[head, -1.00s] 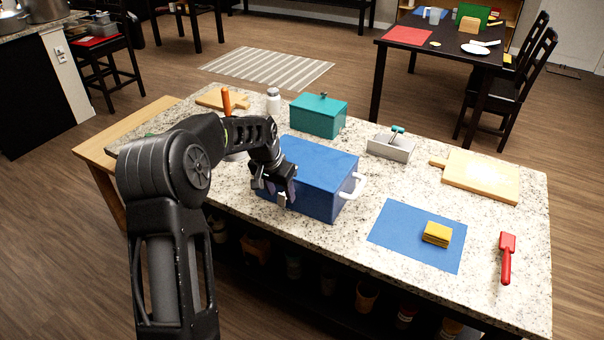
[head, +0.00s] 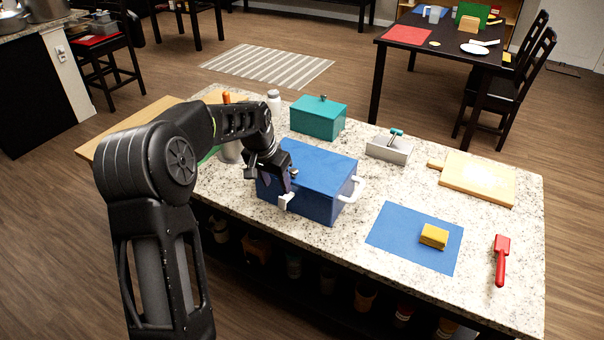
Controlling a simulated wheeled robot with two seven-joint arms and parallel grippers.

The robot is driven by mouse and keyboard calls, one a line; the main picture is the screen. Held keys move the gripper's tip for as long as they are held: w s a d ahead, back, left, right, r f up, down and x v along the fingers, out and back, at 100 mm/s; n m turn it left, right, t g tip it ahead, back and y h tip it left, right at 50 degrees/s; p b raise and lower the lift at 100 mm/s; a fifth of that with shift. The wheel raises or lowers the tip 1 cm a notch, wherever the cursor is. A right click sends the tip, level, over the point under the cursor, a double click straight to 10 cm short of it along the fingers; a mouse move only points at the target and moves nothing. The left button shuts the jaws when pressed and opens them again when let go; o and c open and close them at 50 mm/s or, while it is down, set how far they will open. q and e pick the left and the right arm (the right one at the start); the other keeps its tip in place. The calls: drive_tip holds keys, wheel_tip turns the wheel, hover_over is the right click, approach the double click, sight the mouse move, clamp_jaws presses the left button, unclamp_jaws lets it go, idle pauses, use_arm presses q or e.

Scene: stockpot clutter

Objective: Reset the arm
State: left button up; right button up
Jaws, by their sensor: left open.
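My left arm comes in from the left, and my left gripper (head: 284,187) is at the near left side of the blue stockpot box (head: 316,168). The gripper's fingers point down and are open. One pale fingertip hangs in front of the box's near face, close to its left handle area, which the gripper partly hides. I cannot tell whether it touches the box. The box stands on the speckled counter (head: 400,215) with a white handle (head: 352,189) on its right side. My right gripper does not show.
A teal lidded box (head: 318,117), a white shaker (head: 274,101) and a grey tin (head: 388,149) stand behind. A cutting board (head: 478,179), a blue mat (head: 388,232) with a yellow sponge (head: 433,236), and a red-handled tool (head: 501,262) lie right. Counter between box and mat is clear.

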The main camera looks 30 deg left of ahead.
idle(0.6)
use_arm(q)
drive_tip(key=shift+g+h, duration=0.4)
drive_tip(key=shift+h, duration=0.4)
drive_tip(key=s+d+f, duration=0.1)
drive_tip(key=d+f, duration=0.2)
drive_tip(key=f, duration=0.2)
drive_tip(key=s+d+f, duration=0.1)
drive_tip(key=d+f, duration=0.2)
drive_tip(key=f, duration=0.1)
drive_tip(key=s+d+f, duration=0.1)
drive_tip(key=d+f, duration=0.3)
drive_tip(key=f, duration=0.1)
drive_tip(key=shift+s+d+f, duration=0.1)
drive_tip(key=shift+f, duration=0.25)
drive_tip(key=s+d+f+n+g+h, duration=0.2)
drive_tip(key=s+d+f, duration=1.3)
drive_tip(key=s+d, duration=0.1)
drive_tip(key=s+d+f+n, duration=0.1)
drive_tip(key=s+d, duration=0.2)
drive_tip(key=s, duration=0.4)
drive_tip(key=s+d+f, duration=0.1)
drive_tip(key=s+d, duration=0.3)
drive_tip(key=s, duration=0.3)
drive_tip(key=shift+m+h, duration=0.4)
drive_tip(key=shift+m, duration=0.4)
drive_tip(key=w+d+r, duration=0.2)
drive_tip(key=w, duration=0.1)
drive_tip(key=shift+w+d+r, duration=0.15)
drive_tip(key=shift+w+d, duration=0.1)
